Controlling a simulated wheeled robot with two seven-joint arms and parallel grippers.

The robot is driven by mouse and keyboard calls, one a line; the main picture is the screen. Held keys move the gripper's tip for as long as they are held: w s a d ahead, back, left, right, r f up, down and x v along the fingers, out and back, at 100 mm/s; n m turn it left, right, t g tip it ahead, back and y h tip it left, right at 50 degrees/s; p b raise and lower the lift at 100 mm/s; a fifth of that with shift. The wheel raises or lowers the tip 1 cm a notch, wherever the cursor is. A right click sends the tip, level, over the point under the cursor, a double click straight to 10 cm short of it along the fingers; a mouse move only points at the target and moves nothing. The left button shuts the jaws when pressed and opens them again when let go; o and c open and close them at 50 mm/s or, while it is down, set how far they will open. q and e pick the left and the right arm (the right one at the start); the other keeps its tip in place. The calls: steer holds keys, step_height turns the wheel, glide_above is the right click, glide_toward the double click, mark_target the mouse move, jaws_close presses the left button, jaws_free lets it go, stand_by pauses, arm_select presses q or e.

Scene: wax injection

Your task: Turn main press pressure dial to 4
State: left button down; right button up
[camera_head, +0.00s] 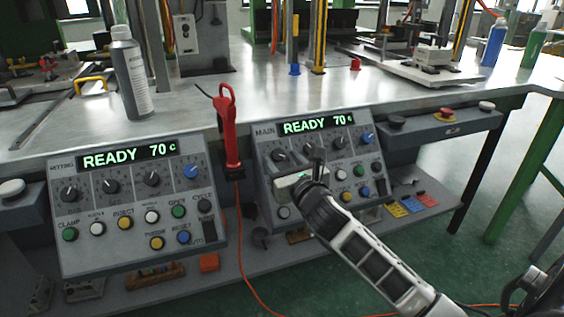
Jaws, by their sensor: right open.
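The main press panel (262,142) stands in the middle, with a lit display (318,124) reading READY 70 c. Below the display is a row of dials: a black dial (279,155), another black one (308,149), a third black one (337,143) and a blue one (367,138). Their labels are too small to read, so I cannot tell which is the pressure dial or its setting. My right gripper (306,172) is open in front of the panel, just below the black dials, and hides some of the lower controls. Contact with a dial cannot be told. My left gripper is out of view.
A similar panel (85,200) stands at the left. A red tool (229,130) with a cable hangs between the panels. A grey bottle (131,75) stands on the metal table (260,80). A red button (445,114) sits on a box at the right.

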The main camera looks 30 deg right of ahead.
steer(key=shift+w+d, duration=0.1)
steer(key=shift+w, duration=0.55)
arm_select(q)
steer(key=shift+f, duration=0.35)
arm_select(e)
steer(key=shift+w, duration=0.1)
